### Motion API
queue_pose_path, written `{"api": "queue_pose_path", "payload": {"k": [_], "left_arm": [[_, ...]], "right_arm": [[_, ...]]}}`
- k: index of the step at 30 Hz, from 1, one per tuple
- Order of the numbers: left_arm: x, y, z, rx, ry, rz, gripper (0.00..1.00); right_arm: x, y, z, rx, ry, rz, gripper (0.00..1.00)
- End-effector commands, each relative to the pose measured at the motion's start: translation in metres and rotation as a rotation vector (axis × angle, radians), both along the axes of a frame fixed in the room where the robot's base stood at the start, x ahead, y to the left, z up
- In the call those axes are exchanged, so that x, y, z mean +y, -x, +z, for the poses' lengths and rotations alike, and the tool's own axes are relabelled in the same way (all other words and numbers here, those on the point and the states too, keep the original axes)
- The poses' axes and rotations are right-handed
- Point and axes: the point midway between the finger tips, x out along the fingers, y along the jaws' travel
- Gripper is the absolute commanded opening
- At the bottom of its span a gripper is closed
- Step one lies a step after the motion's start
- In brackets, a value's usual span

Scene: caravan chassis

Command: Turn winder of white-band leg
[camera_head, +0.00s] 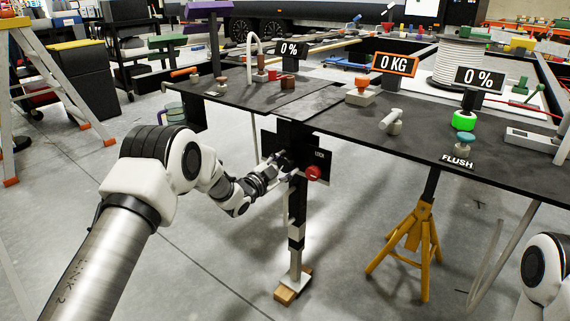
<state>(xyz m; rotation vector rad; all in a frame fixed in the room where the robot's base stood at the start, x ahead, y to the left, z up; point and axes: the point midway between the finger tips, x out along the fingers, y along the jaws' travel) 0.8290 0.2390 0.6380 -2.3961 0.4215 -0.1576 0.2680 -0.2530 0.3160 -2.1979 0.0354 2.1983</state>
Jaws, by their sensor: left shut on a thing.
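The leg (296,215) stands upright under the near edge of the dark chassis deck. It is black with a pale band and a pale lower post, and its foot rests on a wooden block (287,292). A black plate marked LOCK with a red knob (314,173) is at its top. My left gripper (277,163) is at the upper leg, just left of the red knob, shut on the winder. The fingers and the dark plate hide most of the winder, so its angle cannot be told. My right gripper is out of view.
The deck (330,122) overhangs the leg and carries signs, including 0 KG (394,64), and a FLUSH label. A yellow jack stand (408,240) stands right of the leg. A stepladder (45,75) is at far left. The floor between leg and stand is clear.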

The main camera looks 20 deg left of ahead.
Motion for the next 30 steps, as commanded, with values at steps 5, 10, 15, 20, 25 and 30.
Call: {"api": "queue_pose_path", "payload": {"k": [5,10,15,20,25,30], "left_arm": [[0.0002,0.0000,0.0000,-0.040,-0.113,-0.001,0.18],[0.0002,-0.0001,-0.0001,-0.067,-0.185,-0.001,0.18],[0.0003,0.0000,-0.0002,-0.081,-0.224,-0.001,0.18],[0.0003,0.0000,-0.0003,-0.085,-0.235,-0.001,0.18],[0.0003,0.0000,-0.0003,-0.084,-0.235,0.000,0.18],[0.0002,0.0000,-0.0004,-0.084,-0.235,0.000,0.67]], "right_arm": [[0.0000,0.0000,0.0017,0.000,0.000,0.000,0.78],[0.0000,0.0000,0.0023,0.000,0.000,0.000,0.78],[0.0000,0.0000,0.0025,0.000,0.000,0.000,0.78],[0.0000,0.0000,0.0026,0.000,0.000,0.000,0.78],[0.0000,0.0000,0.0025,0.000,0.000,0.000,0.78],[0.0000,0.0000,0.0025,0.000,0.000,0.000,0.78]]}}
